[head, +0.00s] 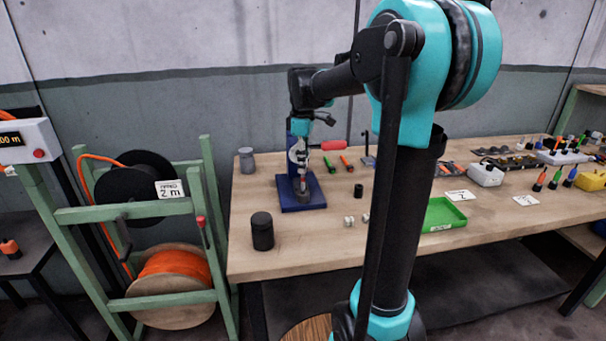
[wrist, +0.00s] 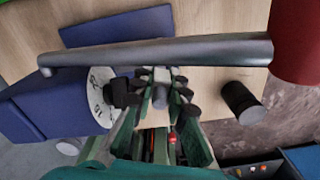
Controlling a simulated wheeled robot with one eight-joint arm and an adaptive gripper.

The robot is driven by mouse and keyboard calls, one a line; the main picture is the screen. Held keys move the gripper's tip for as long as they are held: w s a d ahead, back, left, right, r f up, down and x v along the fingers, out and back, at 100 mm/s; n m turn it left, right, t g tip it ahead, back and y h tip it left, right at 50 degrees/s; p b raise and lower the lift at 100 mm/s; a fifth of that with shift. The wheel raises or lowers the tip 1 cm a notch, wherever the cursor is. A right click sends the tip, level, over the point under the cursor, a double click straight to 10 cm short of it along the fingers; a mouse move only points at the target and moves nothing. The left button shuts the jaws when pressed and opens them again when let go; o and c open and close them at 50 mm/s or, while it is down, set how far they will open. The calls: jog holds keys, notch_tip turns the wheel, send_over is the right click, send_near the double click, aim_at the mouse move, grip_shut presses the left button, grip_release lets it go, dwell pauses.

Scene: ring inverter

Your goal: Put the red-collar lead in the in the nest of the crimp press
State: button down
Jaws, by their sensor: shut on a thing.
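The crimp press has a dark blue base (head: 303,200) on the bench and a lever with a red handle (head: 333,145). In the wrist view the grey lever bar (wrist: 210,50) crosses in front, with its red grip (wrist: 297,42) at upper right. A pale dial disc (wrist: 100,97) on the blue press body is at left. My gripper (wrist: 160,78) is at the press, its fingers closed around a small grey piece (wrist: 160,96). No red collar can be made out on it, and the nest cannot be picked out. In the head view my gripper (head: 300,160) overlaps the press.
A black cylinder (head: 262,231) stands front left of the press; a grey one (head: 246,160) stands behind it. Green (head: 330,163) and orange-red (head: 347,161) slim pieces lie right of the press. A green tray (head: 443,215) is farther right. The cable reel stand (head: 130,214) is left.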

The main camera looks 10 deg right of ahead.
aim_at(303, 177)
jog(key=shift+f, duration=1.85)
jog(key=shift+f, duration=0.1)
jog(key=c, duration=1.8)
grip_release()
notch_tip(303, 177, up, 12)
jog(key=shift+r, duration=0.15)
